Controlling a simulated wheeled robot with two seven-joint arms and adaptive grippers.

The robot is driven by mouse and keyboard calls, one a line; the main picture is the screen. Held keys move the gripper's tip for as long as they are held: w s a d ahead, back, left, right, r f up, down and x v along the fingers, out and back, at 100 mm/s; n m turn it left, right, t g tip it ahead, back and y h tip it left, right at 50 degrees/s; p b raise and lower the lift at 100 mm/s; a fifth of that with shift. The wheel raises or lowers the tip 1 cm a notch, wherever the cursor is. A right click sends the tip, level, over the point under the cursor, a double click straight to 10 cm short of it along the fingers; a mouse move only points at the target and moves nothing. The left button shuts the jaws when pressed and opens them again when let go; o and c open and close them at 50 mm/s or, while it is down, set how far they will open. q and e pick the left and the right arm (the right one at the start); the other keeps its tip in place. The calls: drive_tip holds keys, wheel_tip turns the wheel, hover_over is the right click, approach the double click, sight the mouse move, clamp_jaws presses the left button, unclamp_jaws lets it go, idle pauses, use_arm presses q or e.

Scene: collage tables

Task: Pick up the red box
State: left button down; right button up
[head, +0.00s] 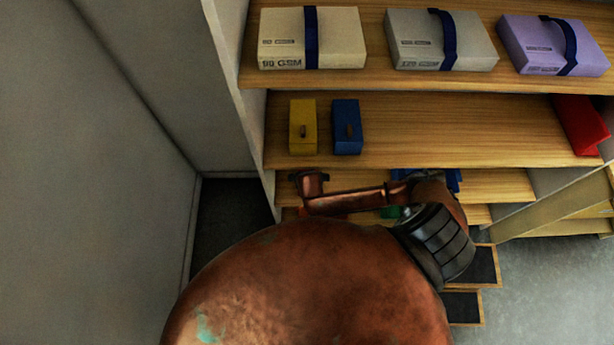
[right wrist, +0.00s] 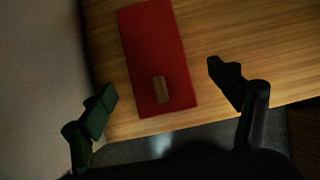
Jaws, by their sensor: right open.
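The red box (right wrist: 160,60) lies on a wooden shelf in the right wrist view, with a brown handle near its lower end. My right gripper (right wrist: 161,83) is open, its two dark fingers apart on either side of the red box's lower part in the picture. The fingers do not visibly touch it, and I cannot tell the height gap. In the head view a red object (head: 580,124) sits at the right end of the middle shelf; I cannot tell whether it is the same box. My left gripper is not in view.
In the head view, a yellow box (head: 303,126) and a blue box (head: 347,127) stand on the middle shelf (head: 450,135). Cream (head: 335,40), grey (head: 415,42) and purple (head: 540,45) packs lie above. My copper arm covers part of the lower shelves. A grey wall (right wrist: 40,60) borders the wrist view's left.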

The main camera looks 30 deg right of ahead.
drive_tip(key=b+x, duration=0.2)
drive_tip(key=x, duration=0.5)
drive_tip(key=shift+w+f, duration=0.25)
drive_tip(key=shift+w, duration=0.05)
drive_tip(key=shift+c, duration=0.3)
drive_tip(key=c, duration=1.2)
